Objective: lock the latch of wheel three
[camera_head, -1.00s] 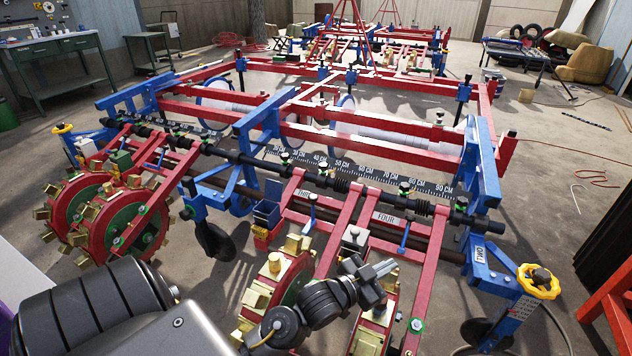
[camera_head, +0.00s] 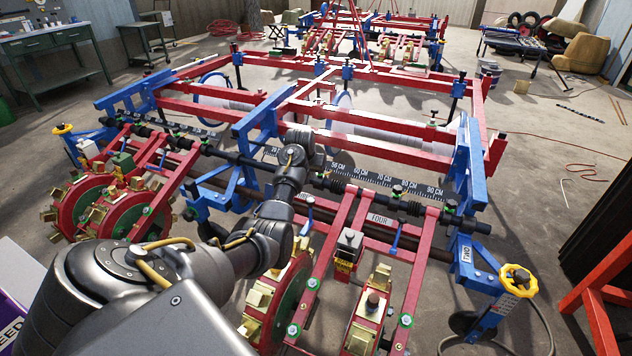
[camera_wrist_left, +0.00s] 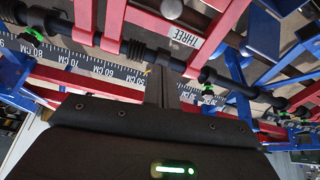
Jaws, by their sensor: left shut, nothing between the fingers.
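Wheel three (camera_head: 288,300) is a red and green wheel with brass blocks at the lower middle of the head view, partly behind my left arm. The "THREE" label (camera_wrist_left: 186,39) reads clearly in the wrist view; in the head view my arm mostly covers it. My left gripper (camera_head: 303,140) is over the long black bar beside the centimetre scale; its fingertips are hidden there. In the wrist view its dark fingers (camera_wrist_left: 160,86) are shut and empty, below the label in the picture. I cannot make out wheel three's latch for certain. My right gripper is not visible.
Wheel four (camera_head: 370,312) stands to the right, with its "FOUR" label (camera_head: 379,219) and a blue lever (camera_head: 395,238). The scale (camera_head: 385,180) and red frame beams (camera_head: 390,150) lie close around the gripper. A yellow handwheel (camera_head: 516,280) is at the right.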

